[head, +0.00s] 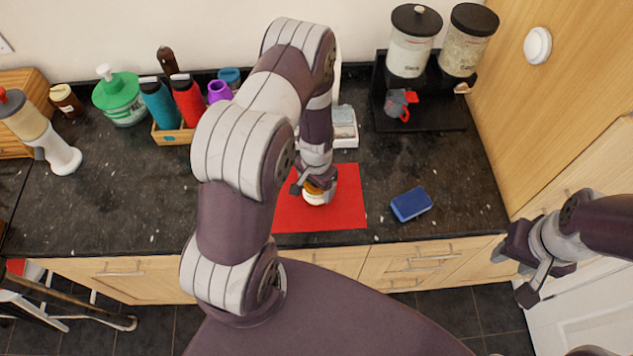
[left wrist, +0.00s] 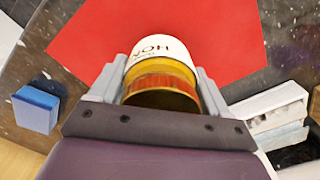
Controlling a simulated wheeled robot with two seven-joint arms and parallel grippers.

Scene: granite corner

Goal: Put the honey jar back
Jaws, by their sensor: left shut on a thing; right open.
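The honey jar (head: 318,196) is at the red mat on the counter, partly hidden by my left gripper (head: 318,184) in the head view. In the left wrist view the honey jar (left wrist: 160,66) shows a white label with part of its lettering and an amber band, between the two fingers of my left gripper (left wrist: 160,85). That gripper is shut on it. The red mat (head: 346,205) lies under or just below the jar; I cannot tell if they touch. My right gripper (head: 520,270) is open and empty, in front of the counter at the right.
A blue sponge (head: 411,204) lies right of the mat. A dispenser stand (head: 425,113) with a grey cup (head: 394,104) stands at the back right. A wooden caddy (head: 172,134) with bottles and a green-lidded tub (head: 120,98) stand at the back left. The left counter middle is clear.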

